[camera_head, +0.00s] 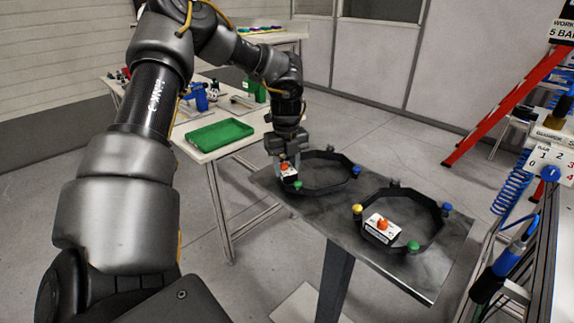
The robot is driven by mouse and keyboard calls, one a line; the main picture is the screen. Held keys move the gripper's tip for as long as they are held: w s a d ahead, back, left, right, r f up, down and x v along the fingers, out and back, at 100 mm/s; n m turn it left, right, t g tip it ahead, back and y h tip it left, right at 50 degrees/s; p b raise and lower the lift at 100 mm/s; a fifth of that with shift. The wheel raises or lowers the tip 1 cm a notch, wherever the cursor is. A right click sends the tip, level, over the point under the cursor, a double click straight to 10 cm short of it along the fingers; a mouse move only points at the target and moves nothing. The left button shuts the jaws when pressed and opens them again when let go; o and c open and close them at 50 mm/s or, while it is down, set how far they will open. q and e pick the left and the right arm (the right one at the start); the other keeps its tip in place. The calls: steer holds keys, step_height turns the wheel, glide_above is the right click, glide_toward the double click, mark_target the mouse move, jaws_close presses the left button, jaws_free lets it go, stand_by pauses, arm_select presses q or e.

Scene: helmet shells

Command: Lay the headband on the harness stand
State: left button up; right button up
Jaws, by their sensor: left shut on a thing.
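Two black octagonal headbands show, each with a white block with an orange knob and coloured pegs. My left gripper (287,161) is shut on the near-left side of the left headband (322,191), at its white block. This headband is over the far-left part of a dark grey metal stand (330,222); I cannot tell whether it touches the top. The other headband (402,250) lies flat on the right part of the stand, apart from the gripper. The gripper hides part of the left ring. My right gripper is not in view.
A white workbench (186,146) with a green tray (212,135) stands behind and left of the stand. A red ladder (500,108) stands at the back right. Blue coiled hoses (509,187) hang at the right edge. Grey floor is open behind the stand.

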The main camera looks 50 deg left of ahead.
arm_select(q)
steer(key=shift+d+r, duration=0.1)
steer(key=shift+r, duration=0.05)
steer(key=shift+f+b, duration=0.25)
steer(key=shift+b, duration=0.05)
steer(key=o, duration=0.9)
steer(key=shift+c, duration=0.2)
steer(key=shift+o, duration=1.2)
steer(key=shift+r, duration=0.1)
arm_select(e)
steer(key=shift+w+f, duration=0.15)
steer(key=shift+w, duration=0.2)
arm_select(q)
steer(key=shift+r+p, duration=0.15)
steer(key=shift+p, duration=0.15)
step_height(320, 180, up, 12)
